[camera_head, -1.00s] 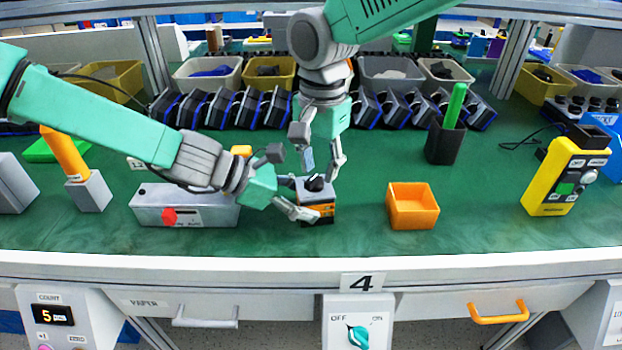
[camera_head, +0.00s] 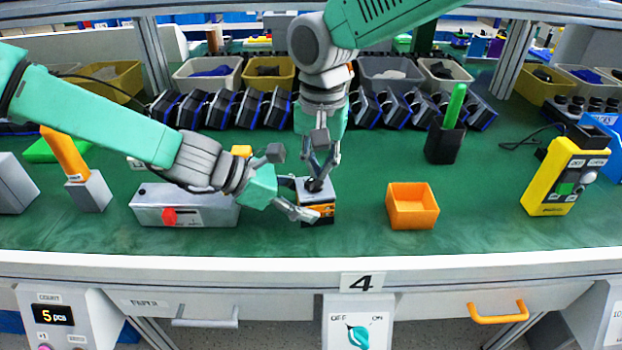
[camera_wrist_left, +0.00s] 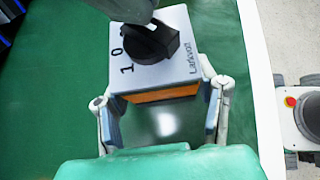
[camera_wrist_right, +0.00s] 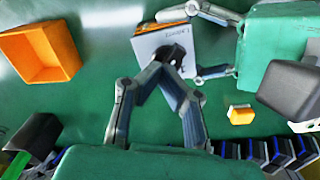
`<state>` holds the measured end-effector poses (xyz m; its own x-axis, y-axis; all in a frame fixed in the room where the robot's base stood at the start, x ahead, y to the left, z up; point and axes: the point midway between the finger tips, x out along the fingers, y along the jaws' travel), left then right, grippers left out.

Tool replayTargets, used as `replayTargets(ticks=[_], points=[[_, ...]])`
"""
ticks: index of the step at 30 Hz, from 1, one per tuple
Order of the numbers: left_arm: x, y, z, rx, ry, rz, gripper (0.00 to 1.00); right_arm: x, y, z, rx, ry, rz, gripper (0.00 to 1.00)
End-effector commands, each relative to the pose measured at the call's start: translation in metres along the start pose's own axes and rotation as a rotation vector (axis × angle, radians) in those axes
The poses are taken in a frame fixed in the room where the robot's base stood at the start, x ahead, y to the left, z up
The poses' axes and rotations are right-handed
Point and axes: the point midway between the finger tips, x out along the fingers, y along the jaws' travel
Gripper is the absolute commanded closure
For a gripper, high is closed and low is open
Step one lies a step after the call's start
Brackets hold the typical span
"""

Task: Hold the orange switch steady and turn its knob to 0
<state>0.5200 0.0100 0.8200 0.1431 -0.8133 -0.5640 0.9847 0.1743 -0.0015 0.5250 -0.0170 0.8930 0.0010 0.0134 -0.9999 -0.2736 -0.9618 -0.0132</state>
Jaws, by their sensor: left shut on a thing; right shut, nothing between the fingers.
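The orange switch (camera_head: 322,211), with a grey top plate, sits upright near the bench's front. Its black knob (camera_wrist_left: 152,42) shows in the left wrist view beside the printed 1 and 0; part is hidden by my right gripper, and I cannot tell its setting. My left gripper (camera_head: 298,198) is shut on the switch body, one finger on each side, as the left wrist view also shows (camera_wrist_left: 163,97). My right gripper (camera_head: 318,170) points down over the switch. In the right wrist view its fingertips (camera_wrist_right: 168,62) are together at the knob, with nothing seen gripped between them.
An orange bin (camera_head: 412,207) stands right of the switch, a grey metal box (camera_head: 200,210) with a red knob to the left. A black pen cup (camera_head: 444,142) and a yellow control box (camera_head: 560,178) stand farther right. The bench between bin and yellow box is clear.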

Motion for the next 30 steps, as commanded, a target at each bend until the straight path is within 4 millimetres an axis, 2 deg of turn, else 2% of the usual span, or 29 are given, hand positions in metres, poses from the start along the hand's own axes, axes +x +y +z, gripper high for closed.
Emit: replayTargets(ticks=[15, 19, 26, 30], points=[[-0.0002, 0.0011, -0.0002, 0.0, 0.001, 0.003, 0.76, 0.0017, 0.0004, 0.0009, -0.825, -0.004, 0.0, 1.0], [-0.0002, 0.0012, -0.0002, 0.0, 0.001, 0.003, 0.76, 0.0017, 0.0006, 0.0008, -0.924, -0.004, 0.001, 1.0], [-0.0003, 0.0013, -0.0001, 0.0, 0.0, 0.003, 0.76, 0.0017, 0.0007, 0.0009, -0.936, -0.005, 0.001, 1.0], [-0.0003, 0.0014, 0.0, 0.0, 0.0, 0.003, 0.76, 0.0017, 0.0005, 0.001, -0.935, -0.005, 0.001, 0.69]])
